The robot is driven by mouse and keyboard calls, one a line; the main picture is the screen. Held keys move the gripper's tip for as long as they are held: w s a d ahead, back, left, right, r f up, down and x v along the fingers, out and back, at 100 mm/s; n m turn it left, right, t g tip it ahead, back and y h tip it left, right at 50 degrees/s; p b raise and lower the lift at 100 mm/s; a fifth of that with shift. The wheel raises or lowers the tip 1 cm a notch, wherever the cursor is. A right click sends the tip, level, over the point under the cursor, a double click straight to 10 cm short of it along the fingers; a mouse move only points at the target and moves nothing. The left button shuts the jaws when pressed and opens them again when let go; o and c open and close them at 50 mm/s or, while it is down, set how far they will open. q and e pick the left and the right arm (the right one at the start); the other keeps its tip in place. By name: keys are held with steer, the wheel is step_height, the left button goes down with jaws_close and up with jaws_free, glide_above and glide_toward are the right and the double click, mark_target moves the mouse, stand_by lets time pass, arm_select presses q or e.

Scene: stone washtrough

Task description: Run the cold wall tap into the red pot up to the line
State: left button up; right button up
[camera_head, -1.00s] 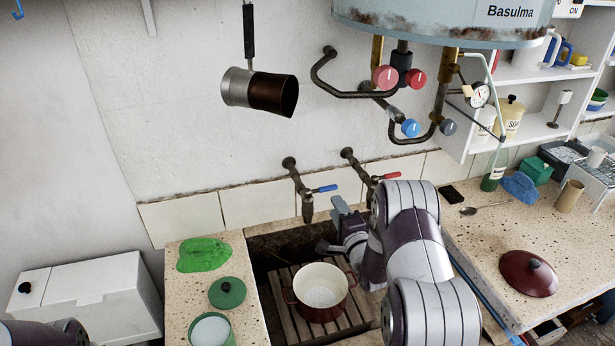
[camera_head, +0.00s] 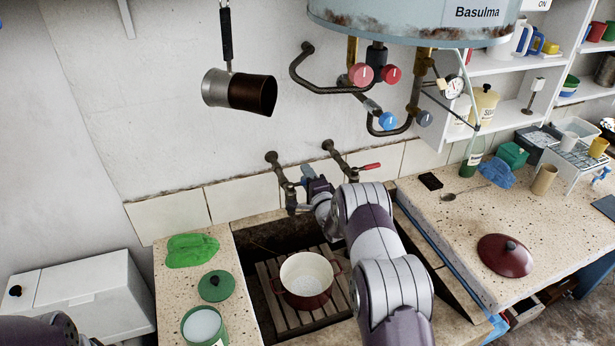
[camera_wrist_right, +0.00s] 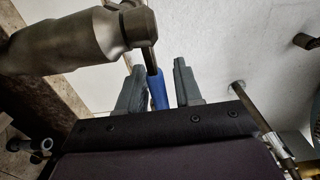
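The red pot (camera_head: 306,284), cream inside, stands upright on the slatted rack in the trough. A pale round patch shows at its bottom; I cannot make out a line. The cold tap (camera_head: 283,180) is on the wall above. My right gripper (camera_head: 301,190) is at this tap. In the wrist view its two fingers (camera_wrist_right: 160,88) stand either side of the lever, with a clear gap on the right. No water stream is visible. My left gripper is out of view.
A red-handled tap (camera_head: 350,168) is just right of my gripper. A green lid (camera_head: 215,286), green pot (camera_head: 205,326) and green cloth (camera_head: 191,250) lie on the left ledge. A dark red lid (camera_head: 505,256) rests on the right counter. A boiler (camera_head: 420,22) and pipes hang above.

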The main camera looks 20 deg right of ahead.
jaws_close()
steer(key=m+h+b, duration=0.1)
steer(key=h+b, duration=0.1)
steer(key=s+m+g+h+b, duration=0.1)
steer(key=h+b, duration=0.1)
steer(key=s+m+h+b, duration=0.1)
steer(key=m+h+b, duration=0.1)
steer(key=shift+s+f+g, duration=0.1)
steer(key=shift+f+g, duration=0.2)
steer(key=shift+s+r+m+h, duration=0.15)
steer(key=shift+m+h, duration=0.15)
steer(key=shift+h, duration=0.1)
steer(key=shift+s+r+g+h, duration=0.1)
steer(key=shift+g+h, duration=0.2)
steer(key=shift+o, duration=1.3)
jaws_free()
steer(key=shift+s+r, duration=0.1)
steer(key=shift+s, duration=0.05)
